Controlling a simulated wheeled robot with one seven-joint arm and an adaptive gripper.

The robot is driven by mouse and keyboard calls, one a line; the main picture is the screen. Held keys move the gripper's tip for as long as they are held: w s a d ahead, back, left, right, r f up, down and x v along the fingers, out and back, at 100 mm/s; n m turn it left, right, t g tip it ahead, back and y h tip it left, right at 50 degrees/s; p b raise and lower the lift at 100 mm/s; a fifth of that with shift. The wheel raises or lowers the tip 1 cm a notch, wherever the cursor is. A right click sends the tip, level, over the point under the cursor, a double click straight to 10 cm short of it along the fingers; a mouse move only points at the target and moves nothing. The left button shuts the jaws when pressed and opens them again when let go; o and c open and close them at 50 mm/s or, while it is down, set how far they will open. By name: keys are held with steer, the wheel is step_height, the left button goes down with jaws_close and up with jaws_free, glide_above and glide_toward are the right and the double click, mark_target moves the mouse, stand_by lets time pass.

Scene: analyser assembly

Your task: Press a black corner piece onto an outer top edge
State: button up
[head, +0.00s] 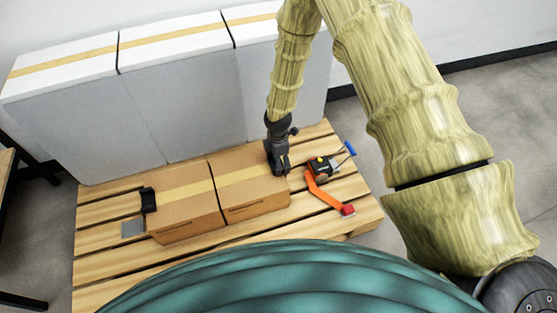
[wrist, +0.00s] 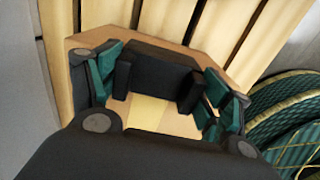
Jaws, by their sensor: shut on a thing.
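Two cardboard boxes with a tape stripe along the top lie end to end on the pallet, the left box (head: 185,212) and the right box (head: 245,204). A black corner piece (head: 148,200) sits at the left box's outer top edge. My gripper (head: 279,168) is at the right box's outer end, pointing down. In the wrist view, its teal-padded fingers are shut on another black corner piece (wrist: 160,78), which is at the box's end edge above the tape. I cannot tell whether it is fully seated. The gripper hides its underside.
The boxes stand on a wooden pallet (head: 105,260). A tool with a black body (head: 320,168), orange band and blue handle lies to the right. A grey plate (head: 133,228) lies at the left. Tall grey-white blocks (head: 190,110) stand close behind.

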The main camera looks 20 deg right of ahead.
steer(key=shift+f, duration=0.3)
stand_by(0.5)
steer(key=o, duration=0.9)
steer(key=shift+r, duration=0.2)
steer(key=shift+r+p, duration=3.05)
steer(key=shift+r, duration=0.3)
